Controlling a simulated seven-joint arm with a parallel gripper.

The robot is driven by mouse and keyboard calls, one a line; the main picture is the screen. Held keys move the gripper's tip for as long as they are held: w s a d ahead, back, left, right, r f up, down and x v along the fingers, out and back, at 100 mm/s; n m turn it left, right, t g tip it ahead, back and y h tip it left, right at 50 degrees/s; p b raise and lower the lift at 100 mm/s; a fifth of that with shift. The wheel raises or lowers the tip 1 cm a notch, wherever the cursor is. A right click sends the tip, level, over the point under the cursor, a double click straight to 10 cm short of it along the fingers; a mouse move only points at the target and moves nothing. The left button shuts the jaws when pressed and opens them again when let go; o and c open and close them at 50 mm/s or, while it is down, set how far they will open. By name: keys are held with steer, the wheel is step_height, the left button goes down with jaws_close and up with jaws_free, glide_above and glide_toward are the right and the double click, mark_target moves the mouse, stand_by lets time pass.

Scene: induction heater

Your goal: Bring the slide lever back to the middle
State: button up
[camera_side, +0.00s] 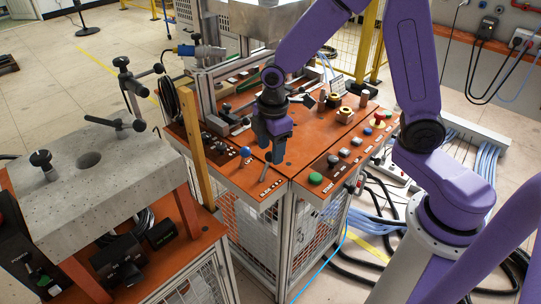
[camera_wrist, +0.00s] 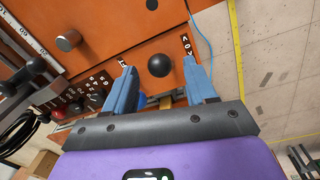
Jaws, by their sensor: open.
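A dark round knob (camera_wrist: 160,65), which looks like the end of the slide lever, sits over the orange panel in the wrist view. It is between the tips of my gripper's two blue fingers (camera_wrist: 159,72), with a visible gap on each side. White lettering flanks it on the panel. In the side view my gripper (camera_side: 275,155) points down over the front of the orange panel (camera_side: 240,180). It is open and holds nothing. There the fingers partly hide the lever, and I cannot tell its exact position along its slide.
A blue ball knob (camera_side: 245,152) stands just left of my gripper. A green button (camera_side: 315,179) and several other knobs line the panel to the right. A wooden post (camera_side: 193,150) rises on the left, beside a concrete block (camera_side: 95,185).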

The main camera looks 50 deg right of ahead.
mark_target(270, 153)
steer(key=shift+d+f, duration=0.1)
steer(key=shift+f, duration=1.55)
steer(key=shift+w, duration=0.1)
steer(key=shift+c, duration=0.3)
jaws_close()
steer(key=shift+a, duration=0.2)
steer(key=shift+a+r+h, duration=0.2)
steer(key=shift+a+h, duration=0.2)
steer(key=shift+h, duration=0.3)
steer(key=shift+a+r+h, duration=0.15)
steer(key=shift+a+h, duration=0.25)
steer(key=shift+h, duration=0.3)
steer(key=shift+a+r+h, duration=0.1)
steer(key=shift+a+h, duration=0.35)
steer(key=shift+h, duration=0.35)
steer(key=shift+a+r+h, duration=0.1)
steer(key=shift+a+h, duration=0.3)
steer(key=shift+h, duration=0.4)
